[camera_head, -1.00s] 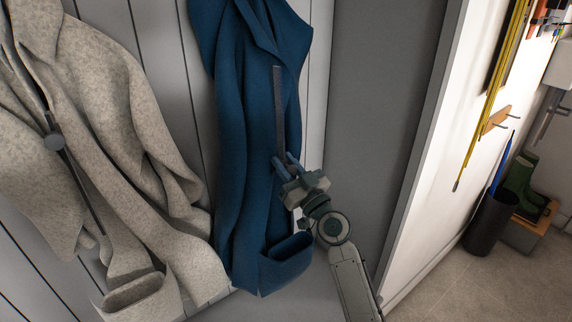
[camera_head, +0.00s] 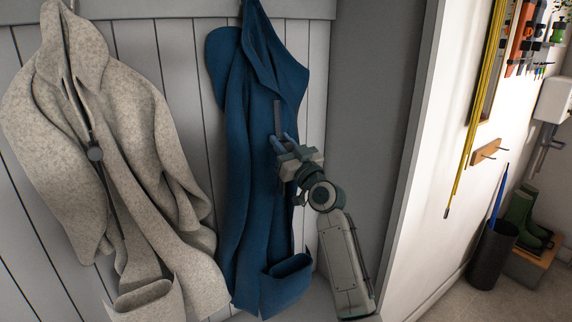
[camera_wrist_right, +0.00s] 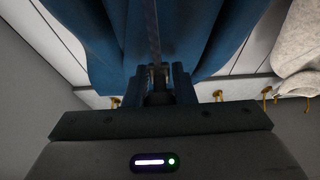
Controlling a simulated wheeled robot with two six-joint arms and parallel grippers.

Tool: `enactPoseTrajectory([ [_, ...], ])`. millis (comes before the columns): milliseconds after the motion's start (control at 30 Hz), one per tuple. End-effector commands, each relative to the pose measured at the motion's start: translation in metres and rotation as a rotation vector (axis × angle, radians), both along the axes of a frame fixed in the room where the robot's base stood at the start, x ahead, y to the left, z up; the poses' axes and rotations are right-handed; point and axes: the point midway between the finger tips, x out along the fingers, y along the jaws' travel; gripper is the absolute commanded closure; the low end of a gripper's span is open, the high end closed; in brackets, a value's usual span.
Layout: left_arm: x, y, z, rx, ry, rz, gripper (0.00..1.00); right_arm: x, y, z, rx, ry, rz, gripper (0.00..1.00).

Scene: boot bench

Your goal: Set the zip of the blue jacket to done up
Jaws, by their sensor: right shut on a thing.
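The blue jacket (camera_head: 240,150) hangs on the panelled wall and fills the upper middle of the right wrist view (camera_wrist_right: 205,35). Its zip shows as a dark strip (camera_head: 277,116) above my right gripper (camera_head: 280,142), and as a dark line (camera_wrist_right: 153,35) in the right wrist view. My right gripper (camera_wrist_right: 158,78) is at the jacket's front, below the strip's top end, shut on the zip pull. The fingers mostly hide the pull. My left gripper is in neither view.
A grey side panel (camera_head: 375,100) stands close right of my right arm. Brass hooks (camera_wrist_right: 218,95) show in the wrist view. Boots (camera_head: 518,212) and a dark bin (camera_head: 490,255) stand far right.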

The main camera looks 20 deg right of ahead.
Motion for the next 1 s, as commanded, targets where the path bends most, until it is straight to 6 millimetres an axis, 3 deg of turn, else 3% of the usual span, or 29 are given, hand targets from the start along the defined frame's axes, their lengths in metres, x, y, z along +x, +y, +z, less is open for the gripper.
enactPoseTrajectory([
  [100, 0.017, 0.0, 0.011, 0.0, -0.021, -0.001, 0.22, 0.002, 0.0, 0.023, 0.001, 0.0, 0.0, 1.0],
  [300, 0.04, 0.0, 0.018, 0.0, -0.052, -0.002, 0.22, 0.003, 0.001, 0.039, -0.001, 0.003, 0.001, 1.0],
  [700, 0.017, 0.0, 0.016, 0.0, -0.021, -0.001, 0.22, 0.003, 0.001, 0.041, -0.001, 0.002, 0.001, 1.0],
  [733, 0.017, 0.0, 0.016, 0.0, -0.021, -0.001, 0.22, 0.003, 0.001, 0.041, -0.001, 0.002, 0.0, 0.75],
  [833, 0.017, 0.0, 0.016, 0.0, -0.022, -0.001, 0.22, 0.003, 0.001, 0.041, -0.001, 0.002, 0.001, 0.55],
  [1000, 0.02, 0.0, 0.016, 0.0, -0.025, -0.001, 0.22, 0.003, 0.001, 0.041, 0.0, 0.003, 0.0, 0.54],
])
